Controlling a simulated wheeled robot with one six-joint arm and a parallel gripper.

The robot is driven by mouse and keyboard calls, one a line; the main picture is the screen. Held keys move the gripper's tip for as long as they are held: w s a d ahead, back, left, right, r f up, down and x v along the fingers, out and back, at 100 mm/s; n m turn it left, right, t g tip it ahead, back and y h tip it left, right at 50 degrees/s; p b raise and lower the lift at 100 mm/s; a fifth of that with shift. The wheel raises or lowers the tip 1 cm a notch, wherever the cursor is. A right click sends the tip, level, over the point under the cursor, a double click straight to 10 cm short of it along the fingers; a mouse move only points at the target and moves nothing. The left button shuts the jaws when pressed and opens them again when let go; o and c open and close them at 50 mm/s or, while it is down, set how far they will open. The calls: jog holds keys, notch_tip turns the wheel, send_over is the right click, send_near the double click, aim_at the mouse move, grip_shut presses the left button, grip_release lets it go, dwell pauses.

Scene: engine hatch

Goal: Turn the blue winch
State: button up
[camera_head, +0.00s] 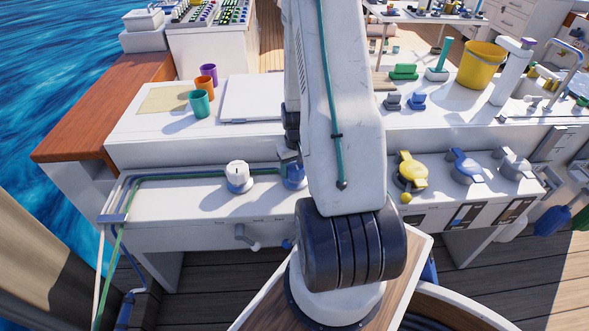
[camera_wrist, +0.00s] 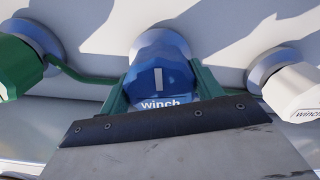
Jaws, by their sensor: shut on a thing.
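The blue winch (camera_wrist: 158,58) is a faceted blue knob on a round base, with a white mark and the word "winch" on it. In the wrist view the two green fingers of my gripper (camera_wrist: 161,88) lie on either side of it, and the gripper is shut on it. The white mark runs nearly up and down in that view. In the head view only part of the blue winch (camera_head: 293,178) shows beside my arm, which hides the rest and most of the gripper.
A white winch (camera_wrist: 295,90) and a green knob (camera_wrist: 18,65) flank the blue one in the wrist view. The white winch (camera_head: 238,178) stands left of it in the head view. Yellow valve (camera_head: 411,171) and blue valve (camera_head: 466,166) are right of my arm. Cups (camera_head: 200,103) stand behind.

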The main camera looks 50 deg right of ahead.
aim_at(296, 165)
jog(key=shift+s+a+m, duration=0.1)
jog(key=shift+s+m, duration=0.1)
jog(key=shift+m, duration=0.1)
jog(key=o, duration=1)
jog(key=shift+w+r, duration=0.1)
jog(key=shift+r, duration=0.1)
notch_tip(296, 165, up, 7)
jog(key=shift+r, duration=0.2)
